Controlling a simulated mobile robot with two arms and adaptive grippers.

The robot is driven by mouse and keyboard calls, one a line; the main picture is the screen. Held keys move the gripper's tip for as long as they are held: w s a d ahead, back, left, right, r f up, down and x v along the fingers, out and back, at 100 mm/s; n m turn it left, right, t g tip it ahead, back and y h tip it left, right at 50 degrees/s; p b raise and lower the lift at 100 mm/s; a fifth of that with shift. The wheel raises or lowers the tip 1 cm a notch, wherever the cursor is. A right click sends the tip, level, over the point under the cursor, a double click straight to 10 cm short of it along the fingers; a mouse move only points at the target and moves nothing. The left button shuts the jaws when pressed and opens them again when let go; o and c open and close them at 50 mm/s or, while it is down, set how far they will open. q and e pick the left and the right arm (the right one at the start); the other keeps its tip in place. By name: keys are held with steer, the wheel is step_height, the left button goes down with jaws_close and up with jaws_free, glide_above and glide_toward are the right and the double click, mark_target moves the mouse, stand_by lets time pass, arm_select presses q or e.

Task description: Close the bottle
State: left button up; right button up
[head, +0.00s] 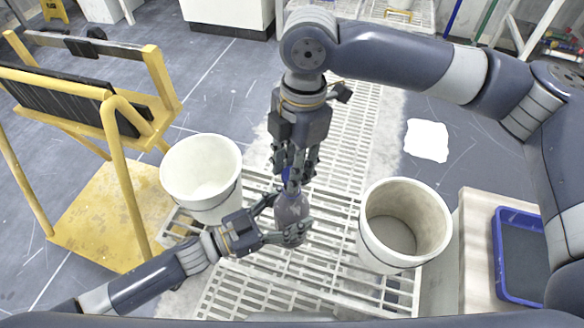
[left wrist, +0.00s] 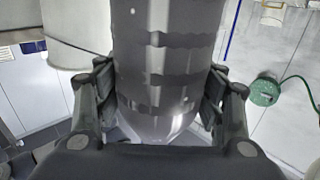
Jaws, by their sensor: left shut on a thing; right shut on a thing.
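A grey bottle (head: 291,211) stands in the middle of the head view, above the white slatted rack. My left gripper (head: 284,219) is shut around the bottle's body from the left. In the left wrist view the bottle (left wrist: 165,70) fills the middle, between the two fingers of my left gripper (left wrist: 160,105). My right gripper (head: 294,172) comes down from above, right over the bottle, and is shut on a blue cap (head: 286,173) at the bottle's top. The fingers hide most of the cap, so I cannot tell whether it is seated on the neck.
A white bucket (head: 201,166) stands left of the bottle and another bucket (head: 398,262) stands right, both on or by the white slatted rack (head: 340,215). A yellow cart (head: 110,215) is at the left. A blue tray (head: 503,275) lies at the right.

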mark_target(288, 209)
steer(key=shift+f, duration=0.35)
steer(key=shift+f, duration=0.1)
steer(key=shift+f, duration=0.75)
steer(key=shift+f, duration=0.6)
